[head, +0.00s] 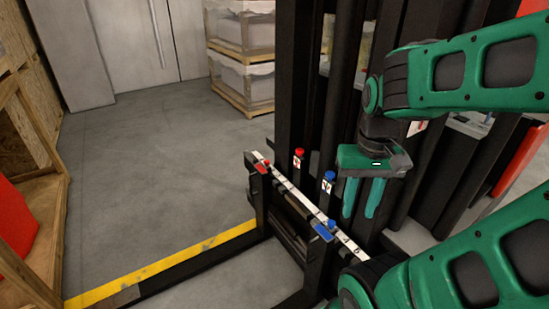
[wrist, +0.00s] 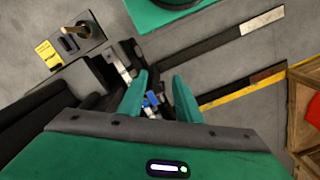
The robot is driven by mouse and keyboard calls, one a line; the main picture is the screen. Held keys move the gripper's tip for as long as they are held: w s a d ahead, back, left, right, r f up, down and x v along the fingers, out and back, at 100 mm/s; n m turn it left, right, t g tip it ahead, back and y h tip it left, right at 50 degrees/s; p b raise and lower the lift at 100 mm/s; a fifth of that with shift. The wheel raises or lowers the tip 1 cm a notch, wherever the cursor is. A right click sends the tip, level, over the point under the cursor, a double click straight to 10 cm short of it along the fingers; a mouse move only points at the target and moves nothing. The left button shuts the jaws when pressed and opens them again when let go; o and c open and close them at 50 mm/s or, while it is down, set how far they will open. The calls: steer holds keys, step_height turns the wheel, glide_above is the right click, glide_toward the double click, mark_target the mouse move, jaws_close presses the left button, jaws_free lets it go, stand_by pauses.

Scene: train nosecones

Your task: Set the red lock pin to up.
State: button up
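A red pin with a round knob (head: 299,153) stands at the mast, above a small white label. A second red piece (head: 263,166) sits at the far left end of the white numbered bar. I cannot tell which of the two is the lock pin, or its up or down state. My gripper (head: 361,212) points down, open and empty, to the right of both red pieces and close to the blue knob (head: 329,176). In the wrist view the fingers (wrist: 160,82) are apart, with blue parts (wrist: 151,100) seen between and below them. No red pin is clear there.
The numbered bar (head: 292,190) runs along the fork carriage, with a blue piece (head: 322,230) near its right part. Dark mast uprights (head: 300,80) stand behind. A yellow floor stripe (head: 170,265) and wooden shelving (head: 35,190) lie left. Open grey floor lies between.

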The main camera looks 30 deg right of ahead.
steer(key=shift+a, duration=0.2)
steer(key=o, duration=0.3)
steer(key=w+d+t+h, duration=0.2)
steer(key=w+d, duration=0.5)
steer(key=w, duration=0.5)
steer(key=n+t+h, duration=0.2)
steer(key=t+h, duration=0.2)
steer(key=t, duration=0.9)
glide_above(267, 163)
steer(key=s, duration=0.4)
step_height(267, 163, down, 31)
steer(key=f, duration=0.2)
steer(key=a+f+t, duration=0.1)
steer(key=f, duration=0.1)
steer(key=f+t, duration=0.1)
steer(key=f, duration=0.2)
steer(key=shift+s+a, duration=0.3)
steer(key=shift+s, duration=0.1)
steer(key=shift+x, duration=5.3)
